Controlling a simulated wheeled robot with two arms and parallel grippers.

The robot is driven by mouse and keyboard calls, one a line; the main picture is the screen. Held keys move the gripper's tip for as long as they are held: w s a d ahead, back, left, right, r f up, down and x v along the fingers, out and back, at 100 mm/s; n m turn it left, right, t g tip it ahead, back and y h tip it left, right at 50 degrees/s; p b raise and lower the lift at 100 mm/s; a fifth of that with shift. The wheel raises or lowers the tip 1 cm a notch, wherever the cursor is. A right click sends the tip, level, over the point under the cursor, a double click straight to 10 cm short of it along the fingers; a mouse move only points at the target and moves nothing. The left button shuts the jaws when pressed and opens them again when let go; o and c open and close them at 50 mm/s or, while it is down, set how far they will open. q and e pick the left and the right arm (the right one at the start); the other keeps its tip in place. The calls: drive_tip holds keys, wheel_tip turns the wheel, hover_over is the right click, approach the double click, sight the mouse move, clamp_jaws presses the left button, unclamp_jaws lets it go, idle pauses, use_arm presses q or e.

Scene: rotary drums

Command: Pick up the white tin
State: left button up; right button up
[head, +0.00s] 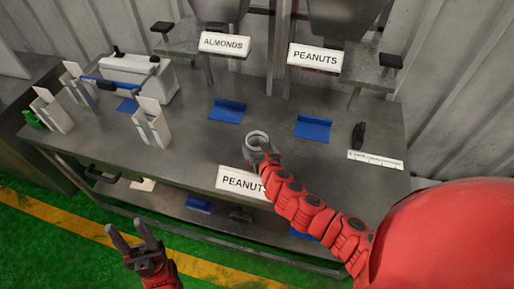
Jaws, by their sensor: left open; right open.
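A small round whitish tin (257,136), seen from above with its pale rim showing, stands on the grey metal table (190,160) near the middle. My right gripper (259,149) is at the near side of the tin, low over the table. Its jaws are open, and the fingers seem to be close beside the tin; I cannot tell whether they touch it. The tin's lower side is partly hidden by this gripper. My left gripper (127,226) is open and empty, in front of the table over the green floor, far from the tin.
Blue mats (227,111) and another blue mat (313,128) lie on the table. White holders (152,122), a white box (140,79) and a green item (32,118) stand left. A black object (358,136) lies right. Dispensers labelled ALMONDS (224,44) and PEANUTS (315,58) overhang the back.

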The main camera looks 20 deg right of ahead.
sight(255, 139)
drive_tip(key=shift+x, duration=1.15)
drive_tip(key=c, duration=1.2)
drive_tip(key=shift+r, duration=0.1)
